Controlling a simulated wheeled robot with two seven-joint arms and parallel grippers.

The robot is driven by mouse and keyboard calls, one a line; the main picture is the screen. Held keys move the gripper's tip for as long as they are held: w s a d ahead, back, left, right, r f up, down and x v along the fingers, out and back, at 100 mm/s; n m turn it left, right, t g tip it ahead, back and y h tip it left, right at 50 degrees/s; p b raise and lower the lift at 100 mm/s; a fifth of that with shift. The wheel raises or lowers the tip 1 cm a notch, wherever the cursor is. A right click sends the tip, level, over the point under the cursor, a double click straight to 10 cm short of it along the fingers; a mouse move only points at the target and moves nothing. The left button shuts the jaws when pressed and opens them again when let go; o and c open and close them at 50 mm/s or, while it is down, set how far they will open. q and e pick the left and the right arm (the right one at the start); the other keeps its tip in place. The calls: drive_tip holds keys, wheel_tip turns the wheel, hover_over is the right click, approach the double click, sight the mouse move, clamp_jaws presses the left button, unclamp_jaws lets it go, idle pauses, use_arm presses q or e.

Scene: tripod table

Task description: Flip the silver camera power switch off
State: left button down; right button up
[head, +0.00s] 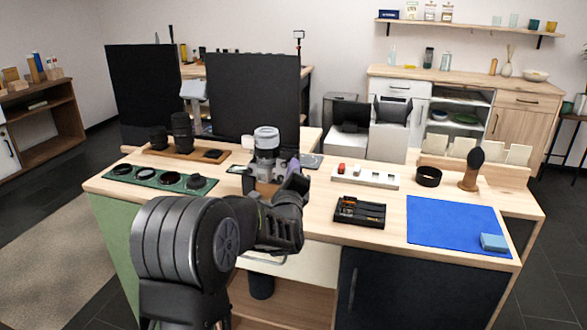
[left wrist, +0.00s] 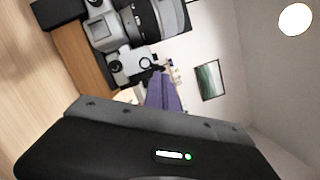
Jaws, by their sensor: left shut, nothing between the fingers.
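I cannot make out which part is the power switch. My left gripper (head: 292,190) is right by the camera, on its near side and a little to the right; its fingers are shut and empty. In the left wrist view its dark body fills the bottom, and contact with the camera cannot be told. My right gripper is out of view.
A green lens-cap tray (head: 152,183) and a wooden tray with dark lenses (head: 181,132) lie left. A power strip (head: 365,177), black battery tray (head: 359,211), dark ring (head: 428,176) and blue mat (head: 457,226) lie right.

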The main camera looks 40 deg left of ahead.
use_arm(q)
drive_tip(key=shift+r+n+p, duration=0.25)
drive_tip(key=shift+n+p, duration=0.2)
drive_tip(key=shift+n, duration=0.25)
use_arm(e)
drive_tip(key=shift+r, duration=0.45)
use_arm(q)
drive_tip(key=n, duration=0.1)
drive_tip(key=n+g+p, duration=0.1)
drive_tip(key=r+n+p, duration=0.1)
drive_tip(key=n, duration=0.1)
drive_tip(key=shift+s+a, duration=0.1)
drive_tip(key=shift+a, duration=0.25)
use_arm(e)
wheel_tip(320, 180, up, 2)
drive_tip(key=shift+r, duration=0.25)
use_arm(q)
drive_tip(key=shift+f, duration=0.1)
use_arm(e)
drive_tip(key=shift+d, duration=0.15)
